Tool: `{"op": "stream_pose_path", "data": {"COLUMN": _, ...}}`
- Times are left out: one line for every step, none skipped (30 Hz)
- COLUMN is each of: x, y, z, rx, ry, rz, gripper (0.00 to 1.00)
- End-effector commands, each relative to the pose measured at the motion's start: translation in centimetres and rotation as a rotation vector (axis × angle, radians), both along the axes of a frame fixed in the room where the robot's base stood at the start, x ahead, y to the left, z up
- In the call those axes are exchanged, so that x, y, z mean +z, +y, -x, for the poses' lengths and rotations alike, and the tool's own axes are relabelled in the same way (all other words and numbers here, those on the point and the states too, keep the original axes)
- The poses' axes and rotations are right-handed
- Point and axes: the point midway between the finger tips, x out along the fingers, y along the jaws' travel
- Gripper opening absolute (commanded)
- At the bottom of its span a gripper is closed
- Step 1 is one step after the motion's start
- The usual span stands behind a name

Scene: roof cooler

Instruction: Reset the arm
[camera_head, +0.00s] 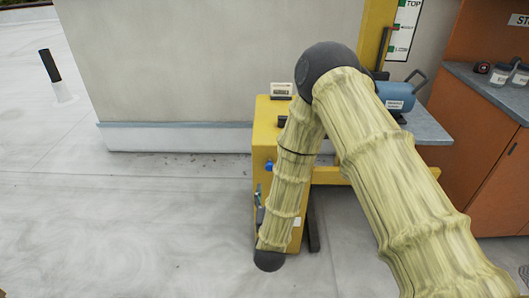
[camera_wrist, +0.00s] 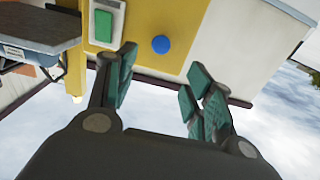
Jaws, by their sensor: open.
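In the head view my arm, in a pale yellow ribbed cover, reaches forward from the lower right. It bends at a dark joint and hangs down in front of a yellow cabinet (camera_head: 263,150). The wrist picture is turned over, with sky at the lower right.
A blue cylinder (camera_head: 393,95) with a handle stands on a grey shelf (camera_head: 425,126) right of the cabinet. A black-topped pipe (camera_head: 50,66) stands at the far left. The roof floor (camera_head: 120,220) at the left is clear.

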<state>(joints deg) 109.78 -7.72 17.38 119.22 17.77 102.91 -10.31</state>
Motion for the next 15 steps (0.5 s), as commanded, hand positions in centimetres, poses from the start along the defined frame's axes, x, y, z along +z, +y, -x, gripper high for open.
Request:
{"op": "stream_pose_path", "data": {"x": 0.0, "y": 0.0, "z": 0.0, "rx": 0.000, "ry": 0.000, "rz": 0.000, "gripper": 0.52}}
{"op": "stream_pose_path", "data": {"x": 0.0, "y": 0.0, "z": 0.0, "rx": 0.000, "ry": 0.003, "rz": 0.000, "gripper": 0.52}}
{"op": "stream_pose_path", "data": {"x": -0.2, "y": -0.2, "z": 0.1, "rx": 0.002, "ry": 0.012, "rz": 0.000, "gripper": 0.52}}
{"op": "stream_pose_path", "data": {"x": -0.3, "y": -0.3, "z": 0.3, "rx": 0.004, "ry": 0.025, "rz": 0.001, "gripper": 0.52}}
{"op": "stream_pose_path", "data": {"x": -0.6, "y": -0.6, "z": 0.5, "rx": 0.007, "ry": 0.044, "rz": 0.000, "gripper": 0.52}}
{"op": "stream_pose_path", "data": {"x": -1.2, "y": -1.0, "z": 1.0, "rx": 0.013, "ry": 0.080, "rz": 0.000, "gripper": 0.52}}
{"op": "stream_pose_path", "data": {"x": -1.8, "y": -1.4, "z": 1.5, "rx": 0.020, "ry": 0.114, "rz": 0.000, "gripper": 0.52}}
{"op": "stream_pose_path", "data": {"x": -2.4, "y": -1.9, "z": 2.1, "rx": 0.027, "ry": 0.155, "rz": -0.002, "gripper": 0.52}}
{"op": "stream_pose_path", "data": {"x": -3.5, "y": -2.7, "z": 3.1, "rx": 0.037, "ry": 0.221, "rz": -0.003, "gripper": 0.52}}
{"op": "stream_pose_path", "data": {"x": -4.4, "y": -3.3, "z": 4.0, "rx": 0.044, "ry": 0.275, "rz": -0.005, "gripper": 0.52}}
{"op": "stream_pose_path", "data": {"x": -5.3, "y": -4.0, "z": 5.2, "rx": 0.052, "ry": 0.334, "rz": -0.007, "gripper": 0.52}}
{"op": "stream_pose_path", "data": {"x": -6.6, "y": -5.0, "z": 6.8, "rx": 0.060, "ry": 0.418, "rz": -0.010, "gripper": 0.52}}
{"op": "stream_pose_path", "data": {"x": -7.5, "y": -5.6, "z": 8.2, "rx": 0.067, "ry": 0.480, "rz": -0.013, "gripper": 0.52}}
{"op": "stream_pose_path", "data": {"x": -8.3, "y": -6.3, "z": 9.5, "rx": 0.072, "ry": 0.540, "rz": -0.017, "gripper": 0.52}}
{"op": "stream_pose_path", "data": {"x": -9.4, "y": -7.2, "z": 11.5, "rx": 0.078, "ry": 0.618, "rz": -0.021, "gripper": 0.52}}
